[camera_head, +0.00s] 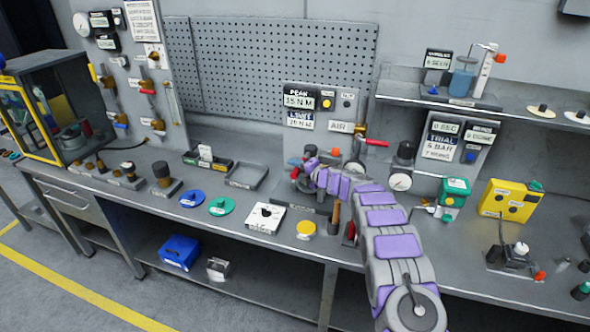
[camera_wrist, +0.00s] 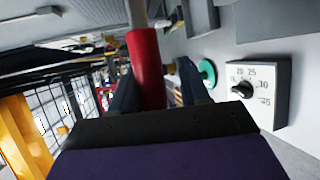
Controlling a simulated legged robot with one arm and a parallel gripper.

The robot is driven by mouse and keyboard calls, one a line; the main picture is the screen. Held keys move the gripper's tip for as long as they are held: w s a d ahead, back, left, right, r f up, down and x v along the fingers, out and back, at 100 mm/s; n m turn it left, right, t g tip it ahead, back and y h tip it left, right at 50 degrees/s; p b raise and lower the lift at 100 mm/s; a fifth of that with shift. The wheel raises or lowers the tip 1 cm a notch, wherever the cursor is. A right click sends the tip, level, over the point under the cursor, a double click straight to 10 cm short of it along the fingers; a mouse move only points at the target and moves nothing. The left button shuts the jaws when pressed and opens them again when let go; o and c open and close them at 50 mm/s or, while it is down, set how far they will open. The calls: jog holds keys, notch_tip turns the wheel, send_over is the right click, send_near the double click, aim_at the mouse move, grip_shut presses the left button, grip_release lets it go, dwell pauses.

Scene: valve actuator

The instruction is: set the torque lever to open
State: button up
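My gripper (camera_head: 303,178) is at the bench under the PEAK and LIMIT readout panel (camera_head: 312,105), at the end of my purple-and-grey arm. In the wrist view, my gripper (camera_wrist: 160,90) has its two dark fingers on either side of a red cylindrical grip (camera_wrist: 147,65) on a grey metal rod. The grip is close to the left finger, and a gap shows toward the right finger. I take this to be the torque lever's handle. In the head view, my wrist and arm hide most of the lever and its base, so its setting cannot be read.
A white dial plate with a black knob (camera_wrist: 242,90) lies right of the fingers; it also shows on the bench (camera_head: 265,217). A yellow box (camera_head: 508,201) is further right.

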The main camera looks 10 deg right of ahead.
jog(key=shift+o, duration=0.3)
jog(key=shift+s+d+r, duration=0.1)
jog(key=shift+r, duration=0.1)
jog(key=shift+s, duration=0.15)
jog(key=v, duration=1.7)
jog(key=shift+d, duration=0.15)
jog(key=shift+f, duration=0.1)
